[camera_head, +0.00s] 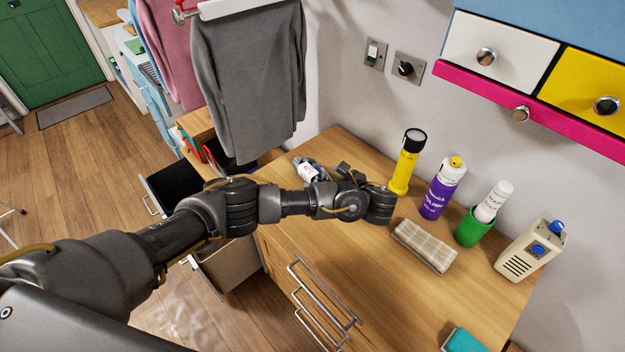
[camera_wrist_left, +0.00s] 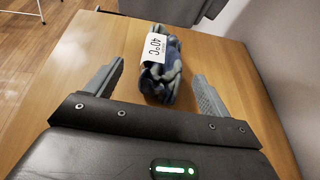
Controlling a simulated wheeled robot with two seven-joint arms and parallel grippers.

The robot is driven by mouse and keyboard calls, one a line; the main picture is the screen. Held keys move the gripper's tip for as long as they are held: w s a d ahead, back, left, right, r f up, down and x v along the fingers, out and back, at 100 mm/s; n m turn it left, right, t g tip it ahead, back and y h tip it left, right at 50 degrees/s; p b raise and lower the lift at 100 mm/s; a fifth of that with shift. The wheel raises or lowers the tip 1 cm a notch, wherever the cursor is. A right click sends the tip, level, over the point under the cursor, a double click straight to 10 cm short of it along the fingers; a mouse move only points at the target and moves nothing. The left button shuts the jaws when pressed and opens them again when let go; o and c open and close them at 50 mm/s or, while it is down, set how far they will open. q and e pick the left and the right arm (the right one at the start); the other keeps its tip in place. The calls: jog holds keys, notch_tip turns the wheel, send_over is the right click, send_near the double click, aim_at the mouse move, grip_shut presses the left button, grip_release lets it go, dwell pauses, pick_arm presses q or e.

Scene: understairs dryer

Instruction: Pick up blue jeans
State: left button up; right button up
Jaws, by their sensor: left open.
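The blue jeans are a small dark blue bundle (camera_wrist_left: 160,86) with a white paper band marked 40°C, lying on the wooden counter in the left wrist view. They also show in the head view (camera_head: 308,171) near the counter's far left end, partly hidden by my arm. My left gripper (camera_head: 333,180) is open above the counter, close to the bundle. In the left wrist view its two fingers (camera_wrist_left: 158,72) stand apart to either side of the bundle's near part, with visible gaps. No hold is seen. My right gripper is not in view.
Along the wall on the counter (camera_head: 345,245) stand a yellow torch (camera_head: 405,163), a purple bottle (camera_head: 441,190), a green cup with a white bottle (camera_head: 475,228) and a cream box (camera_head: 528,252). A folded cloth (camera_head: 425,245) lies nearby. Grey clothing (camera_head: 250,75) hangs behind.

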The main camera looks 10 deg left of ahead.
aim_at(321, 174)
pick_arm(q)
jog(key=shift+a, duration=0.1)
jog(key=shift+w+a+f+b, duration=0.45)
jog(key=shift+w+f+b, duration=0.1)
jog(key=shift+b, duration=0.7)
jog(key=shift+w+a+r+p, duration=0.4)
jog(key=shift+w+a+p, duration=0.1)
jog(key=shift+p, duration=0.2)
jog(key=shift+x, duration=1.25)
jog(key=shift+d+f, duration=0.1)
jog(key=shift+f, duration=0.1)
jog(key=shift+c, duration=0.4)
jog(key=c, duration=1.1)
jog(key=shift+r, duration=0.1)
